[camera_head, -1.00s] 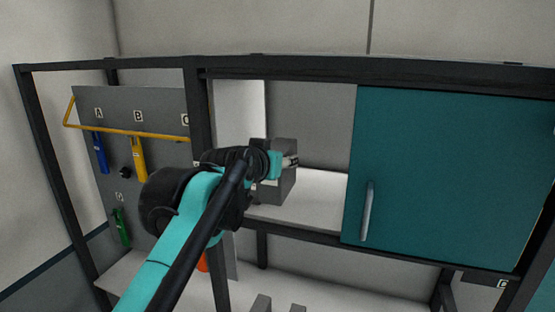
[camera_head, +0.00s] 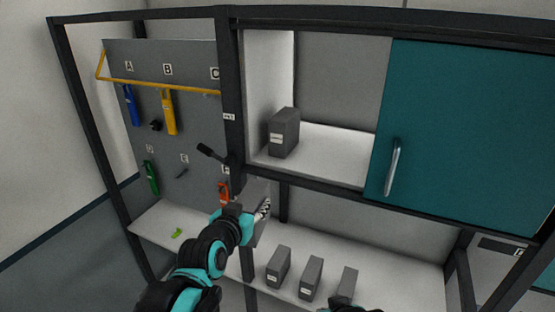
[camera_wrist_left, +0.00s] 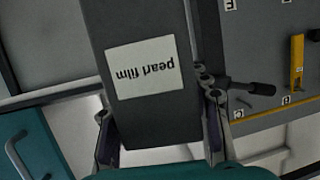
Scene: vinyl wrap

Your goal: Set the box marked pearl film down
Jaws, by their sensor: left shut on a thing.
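The box marked pearl film (camera_wrist_left: 150,25) is dark grey with a white label that reads upside down in the left wrist view. My left gripper (camera_wrist_left: 157,108) is shut on it, with one finger along each side. In the head view my left gripper (camera_head: 264,210) is in front of the frame post, below the upper shelf's edge and above the lower shelf (camera_head: 400,272). The held box is hard to make out there. My right gripper's fingers do not show; only a dark arm part is at the bottom edge.
Another grey box (camera_head: 284,133) stands on the upper shelf (camera_head: 335,150). Several grey boxes, one of them here (camera_head: 278,267), stand in a row on the lower shelf. A teal door (camera_head: 470,140) covers the right. A tool board (camera_head: 185,125) hangs at left.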

